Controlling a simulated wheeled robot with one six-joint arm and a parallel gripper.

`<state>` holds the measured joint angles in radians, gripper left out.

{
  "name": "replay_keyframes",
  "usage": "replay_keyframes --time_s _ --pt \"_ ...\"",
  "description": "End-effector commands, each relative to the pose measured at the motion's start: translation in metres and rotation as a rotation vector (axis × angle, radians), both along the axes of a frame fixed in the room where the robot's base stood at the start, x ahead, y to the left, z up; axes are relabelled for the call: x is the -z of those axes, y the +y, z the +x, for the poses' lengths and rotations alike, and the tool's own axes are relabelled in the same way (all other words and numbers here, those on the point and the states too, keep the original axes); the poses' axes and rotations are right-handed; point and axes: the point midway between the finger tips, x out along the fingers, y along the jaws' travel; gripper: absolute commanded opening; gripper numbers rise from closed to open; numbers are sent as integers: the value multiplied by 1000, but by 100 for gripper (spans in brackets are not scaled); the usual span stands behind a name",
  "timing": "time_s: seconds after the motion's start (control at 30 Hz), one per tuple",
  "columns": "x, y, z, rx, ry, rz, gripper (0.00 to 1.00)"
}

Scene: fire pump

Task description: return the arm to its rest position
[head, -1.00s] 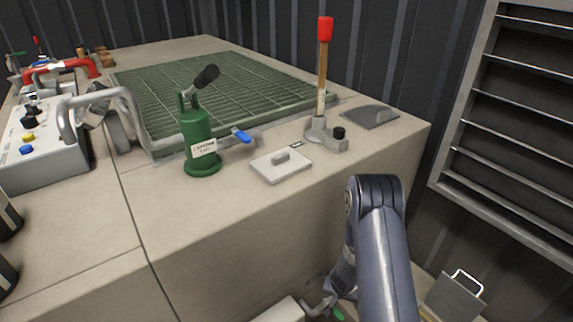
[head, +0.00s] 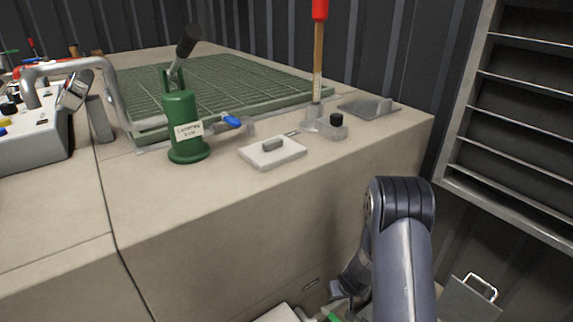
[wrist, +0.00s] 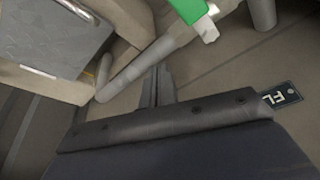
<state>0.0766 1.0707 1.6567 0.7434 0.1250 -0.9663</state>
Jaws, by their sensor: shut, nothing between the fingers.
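My arm (head: 403,240) is at the lower right of the head view, bent at the elbow in front of the bench's side face. Its far end hangs low beside the bench, where the gripper is mostly hidden by the arm. In the wrist view my gripper (wrist: 157,85) shows as two narrow dark fingers close together, with nothing held. A pale pipe (wrist: 150,62) and a green handle (wrist: 188,10) show just beyond the fingers; I cannot tell whether anything touches.
The bench (head: 200,225) fills the left and middle, with a green hand pump (head: 183,125), a pale block (head: 272,151) and a red-topped stick (head: 319,60) on it. A louvred panel (head: 530,130) is at the right. A grey plate (wrist: 50,35) lies near the gripper.

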Motion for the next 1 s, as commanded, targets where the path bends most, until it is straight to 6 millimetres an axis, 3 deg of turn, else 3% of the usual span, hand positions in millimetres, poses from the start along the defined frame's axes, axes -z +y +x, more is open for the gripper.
replay_keyframes --time_s 0.1,0.6,1.0 --pt "8 -1 2 -57 -6 -6 0" --pt "1 11 17 -369 -5 -6 0" --pt "3 13 19 -407 -6 -5 0"
